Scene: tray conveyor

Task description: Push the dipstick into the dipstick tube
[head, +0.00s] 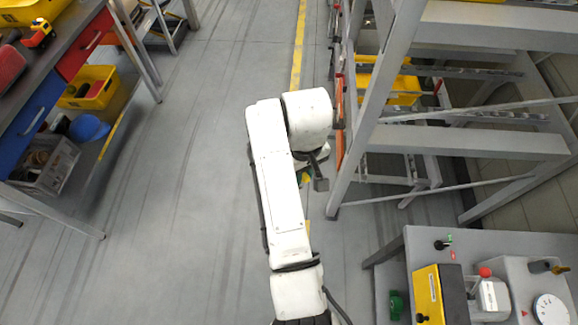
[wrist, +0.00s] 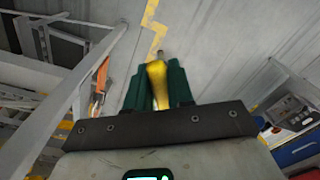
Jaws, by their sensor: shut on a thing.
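My gripper (wrist: 157,72) has green fingers, shut on the yellow handle of the dipstick (wrist: 158,84). A short grey end sticks out past the fingertips in the wrist view, over bare floor. In the head view my arm hides most of the gripper. I cannot make out the dipstick tube for certain in either view. The grey bench at the lower right holds several small fittings, too small to tell apart.
The grey bench (head: 400,248) bears a yellow box (head: 427,296), a red-capped white container (head: 492,295) and a white dial (head: 551,309). A workbench (head: 52,70) with bins is at left. The floor between is clear.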

